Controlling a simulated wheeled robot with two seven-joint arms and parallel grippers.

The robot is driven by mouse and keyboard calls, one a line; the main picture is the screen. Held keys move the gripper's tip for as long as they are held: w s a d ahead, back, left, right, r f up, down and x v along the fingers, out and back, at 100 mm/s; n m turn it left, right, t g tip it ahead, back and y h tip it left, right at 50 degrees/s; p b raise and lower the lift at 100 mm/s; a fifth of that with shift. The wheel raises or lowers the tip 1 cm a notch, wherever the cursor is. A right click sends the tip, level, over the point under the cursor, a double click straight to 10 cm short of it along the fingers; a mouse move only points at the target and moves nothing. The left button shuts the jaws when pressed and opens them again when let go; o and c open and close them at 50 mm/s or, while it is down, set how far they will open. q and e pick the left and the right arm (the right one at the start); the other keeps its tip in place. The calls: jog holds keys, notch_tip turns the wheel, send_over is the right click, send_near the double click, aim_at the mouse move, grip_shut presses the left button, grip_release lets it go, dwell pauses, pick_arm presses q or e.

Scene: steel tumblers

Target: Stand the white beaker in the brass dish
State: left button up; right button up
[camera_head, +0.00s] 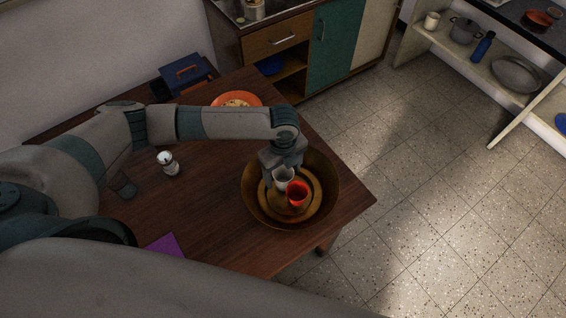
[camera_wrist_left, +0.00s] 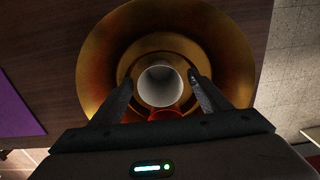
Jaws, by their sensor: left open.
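The white beaker (camera_head: 283,175) is upright in the brass dish (camera_head: 327,186), seen in the head view next to a red cup (camera_head: 298,196) that is also in the dish. My left gripper (camera_head: 278,182) is over the dish with its fingers pointing down around the beaker. In the left wrist view the beaker (camera_wrist_left: 160,86) lies between the two open fingertips (camera_wrist_left: 160,82), with small gaps on both sides. The dish's wide rim (camera_wrist_left: 100,60) surrounds it there. The red cup (camera_wrist_left: 165,115) is mostly hidden by my gripper in that view. My right gripper does not show.
On the wooden table (camera_head: 215,215) are a salt shaker (camera_head: 168,163), a dark glass (camera_head: 123,185), an orange plate (camera_head: 252,98) with food and a purple item (camera_head: 165,245). The dish stands near the table's right edge. A shelf (camera_head: 480,65) stands across the floor.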

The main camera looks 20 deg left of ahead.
pick_arm(q)
notch_tip(320, 180, up, 17)
jog(key=b, duration=0.4)
jog(key=shift+r, duration=0.15)
dwell(0.6)
